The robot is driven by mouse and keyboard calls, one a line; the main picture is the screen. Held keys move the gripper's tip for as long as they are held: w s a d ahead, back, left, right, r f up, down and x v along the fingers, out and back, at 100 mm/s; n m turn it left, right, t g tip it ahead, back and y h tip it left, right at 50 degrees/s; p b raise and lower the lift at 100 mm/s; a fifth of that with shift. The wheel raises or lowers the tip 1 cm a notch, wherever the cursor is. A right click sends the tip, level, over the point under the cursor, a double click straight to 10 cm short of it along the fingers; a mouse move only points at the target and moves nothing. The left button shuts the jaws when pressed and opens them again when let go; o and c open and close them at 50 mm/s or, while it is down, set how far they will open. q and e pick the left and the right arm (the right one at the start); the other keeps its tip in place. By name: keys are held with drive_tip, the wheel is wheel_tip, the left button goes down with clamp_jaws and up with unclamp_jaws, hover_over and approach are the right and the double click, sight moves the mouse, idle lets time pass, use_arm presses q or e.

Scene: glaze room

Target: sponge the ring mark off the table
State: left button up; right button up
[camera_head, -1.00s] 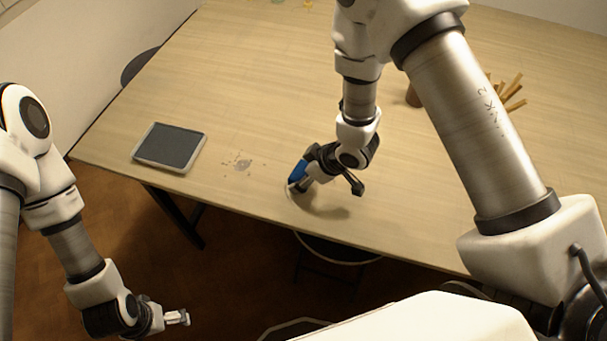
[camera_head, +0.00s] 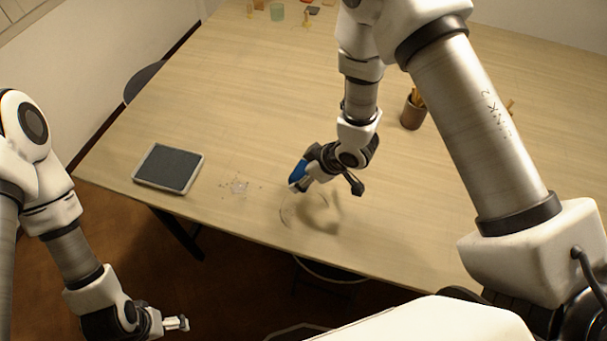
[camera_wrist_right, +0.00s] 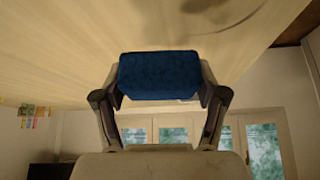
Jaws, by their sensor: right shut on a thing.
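My right gripper (camera_head: 306,181) is shut on a blue sponge (camera_head: 298,171) above the front part of the table (camera_head: 240,120). In the right wrist view the blue sponge (camera_wrist_right: 160,76) fills the space between the two fingers. The ring mark (camera_head: 283,212) is a faint, thin arc on the tabletop just below the sponge in the head view, partly merged with the arm's shadow. I cannot tell whether the sponge touches the wood. My left gripper (camera_head: 177,323) hangs low at the left, off the table and empty; its finger gap is too small to judge.
A grey tray with a pale rim (camera_head: 137,178) lies at the table's left front. Small crumbs (camera_head: 238,186) lie between it and the ring mark. A brown pot of sticks (camera_head: 412,113) stands behind my right arm. Small items, including a greenish cup (camera_head: 277,12), stand far back.

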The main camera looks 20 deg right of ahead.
drive_tip(key=shift+w+d+r+p, duration=0.1)
drive_tip(key=shift+r+p, duration=0.2)
drive_tip(key=shift+r, duration=0.2)
drive_tip(key=shift+w+d+r+p, duration=0.1)
drive_tip(key=shift+r+p, duration=0.2)
drive_tip(key=shift+r, duration=0.4)
drive_tip(key=shift+s+a+r, duration=0.15)
drive_tip(key=shift+s+r, duration=0.05)
drive_tip(key=shift+w+f, duration=0.1)
